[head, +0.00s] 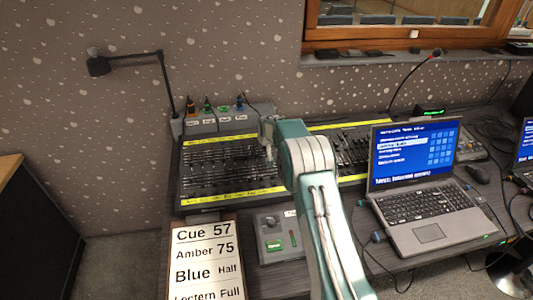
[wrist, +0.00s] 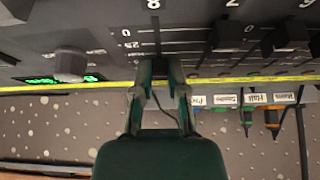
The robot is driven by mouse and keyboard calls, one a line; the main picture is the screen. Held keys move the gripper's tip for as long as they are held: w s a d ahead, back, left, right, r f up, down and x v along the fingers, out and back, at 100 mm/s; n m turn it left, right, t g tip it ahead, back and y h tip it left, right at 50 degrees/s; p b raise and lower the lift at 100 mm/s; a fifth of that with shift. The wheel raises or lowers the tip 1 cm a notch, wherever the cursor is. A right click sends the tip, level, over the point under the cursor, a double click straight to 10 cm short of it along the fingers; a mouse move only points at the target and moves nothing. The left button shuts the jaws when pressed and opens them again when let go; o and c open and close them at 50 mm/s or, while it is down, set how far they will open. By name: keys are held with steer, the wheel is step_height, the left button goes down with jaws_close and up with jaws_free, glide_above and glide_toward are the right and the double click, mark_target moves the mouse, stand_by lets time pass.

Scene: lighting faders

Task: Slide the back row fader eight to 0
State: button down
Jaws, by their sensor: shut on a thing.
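The lighting desk (head: 190,172) stands at the left of the table, with rows of faders between yellow strips. In the wrist view, my gripper (wrist: 158,75) is shut on the dark cap of the fader in the column marked 8. The fingers hide most of the cap. The jaws are beside the yellow strip (wrist: 225,82), lower in the picture than the scale's 0 mark (wrist: 127,31).
Neighbouring fader caps (wrist: 287,40) stand to the right in the wrist view. A grey knob (wrist: 70,64) with green lit displays is at the left. A laptop (head: 415,185), a cue card (head: 208,260) and a gooseneck lamp (head: 130,60) surround the desk.

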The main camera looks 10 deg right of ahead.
mark_target(266, 154)
steer(key=shift+s+f, duration=0.2)
steer(key=shift+s, duration=2)
steer(key=c, duration=0.9)
jaws_free()
steer(key=shift+r, duration=0.1)
steer(key=shift+r, duration=1.15)
steer(key=v, duration=1.1)
steer(key=shift+s+a+r, duration=0.1)
steer(key=shift+s+r, duration=0.05)
steer(key=shift+r, duration=0.2)
